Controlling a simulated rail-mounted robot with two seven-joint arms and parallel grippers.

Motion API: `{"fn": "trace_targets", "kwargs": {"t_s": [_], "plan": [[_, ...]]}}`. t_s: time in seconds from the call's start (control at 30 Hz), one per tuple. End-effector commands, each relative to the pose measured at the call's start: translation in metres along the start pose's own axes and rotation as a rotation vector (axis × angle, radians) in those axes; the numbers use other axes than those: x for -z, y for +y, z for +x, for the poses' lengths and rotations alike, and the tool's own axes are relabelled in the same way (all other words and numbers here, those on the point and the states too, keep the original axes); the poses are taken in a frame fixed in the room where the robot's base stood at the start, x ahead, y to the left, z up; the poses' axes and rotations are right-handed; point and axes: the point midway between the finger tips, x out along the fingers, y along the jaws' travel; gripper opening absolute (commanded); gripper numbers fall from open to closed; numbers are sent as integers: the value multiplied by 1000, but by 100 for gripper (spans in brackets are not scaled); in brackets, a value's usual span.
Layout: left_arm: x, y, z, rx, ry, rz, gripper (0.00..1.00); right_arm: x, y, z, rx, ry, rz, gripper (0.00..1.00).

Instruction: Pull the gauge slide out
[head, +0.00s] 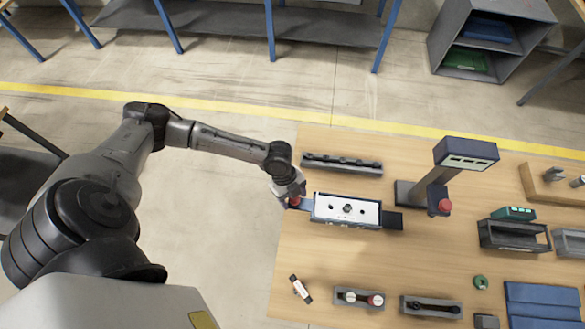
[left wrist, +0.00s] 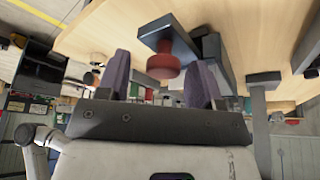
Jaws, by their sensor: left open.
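The gauge (head: 335,222) is a blue block with a white top plate on the wooden table, with a dark end at its right. A red knob (head: 294,202) sits at its left end, on what looks like the slide, near the table's left edge. My left gripper (head: 291,190) is at this knob and partly covers it. In the left wrist view the red knob (left wrist: 163,66) shows between the two spread fingers of my left gripper (left wrist: 162,82), with gaps on both sides. My right gripper is not in view.
A dark stand with a slanted head (head: 466,153) and its own red knob (head: 445,206) stands right of the gauge. A long grey rack (head: 342,165) lies behind it. Small trays (head: 360,298) lie in front. Table around the gauge's front is clear.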

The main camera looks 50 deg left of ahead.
Motion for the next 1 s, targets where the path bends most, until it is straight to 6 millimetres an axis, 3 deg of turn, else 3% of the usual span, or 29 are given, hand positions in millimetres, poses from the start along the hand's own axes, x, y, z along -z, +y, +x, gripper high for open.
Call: {"fn": "trace_targets", "kwargs": {"t_s": [0.17,0.7,1.0], "plan": [[-1,0,-14,1,-1,0,60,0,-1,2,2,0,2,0],[-1,0,-113,2,-2,0,60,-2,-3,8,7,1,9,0],[0,0,-136,1,0,0,60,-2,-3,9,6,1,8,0]]}}
